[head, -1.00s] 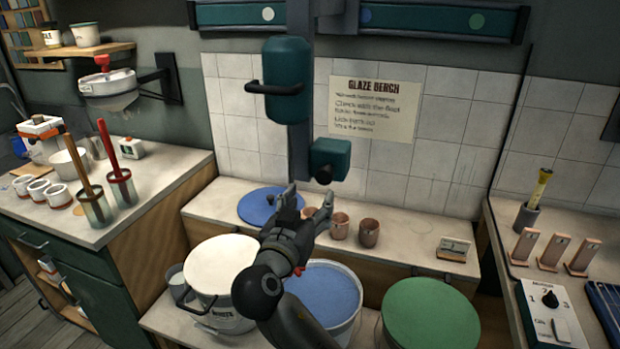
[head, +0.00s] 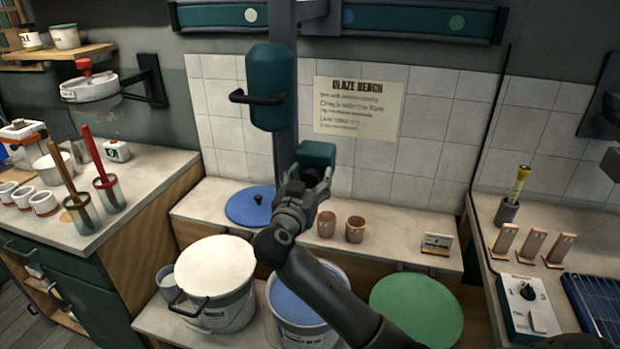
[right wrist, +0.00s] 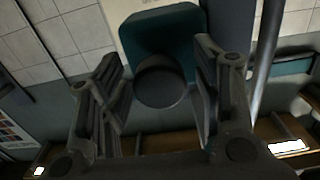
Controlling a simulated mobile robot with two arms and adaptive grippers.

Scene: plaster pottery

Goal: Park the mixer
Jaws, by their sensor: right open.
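The mixer has a teal body (head: 268,86) with a dark side handle (head: 255,97) on a grey upright (head: 284,150) under the wall rail (head: 420,20). A smaller teal block (head: 318,153) sits low beside the upright. It fills the upper middle of the right wrist view (right wrist: 165,35), with a round dark knob (right wrist: 162,84) facing the camera. My right gripper (head: 310,178) is open in front of the block. In the right wrist view its fingers (right wrist: 158,72) stand either side of the knob; contact is unclear. My left gripper is out of view.
Below are a white-lidded bucket (head: 216,264), a blue-glaze bucket (head: 318,292) and a green-topped one (head: 417,309). A blue lid (head: 247,206) and terracotta cups (head: 355,229) stand on the bench ledge (head: 400,232). The rail bears white, blue and green dots. The tiled wall is close behind.

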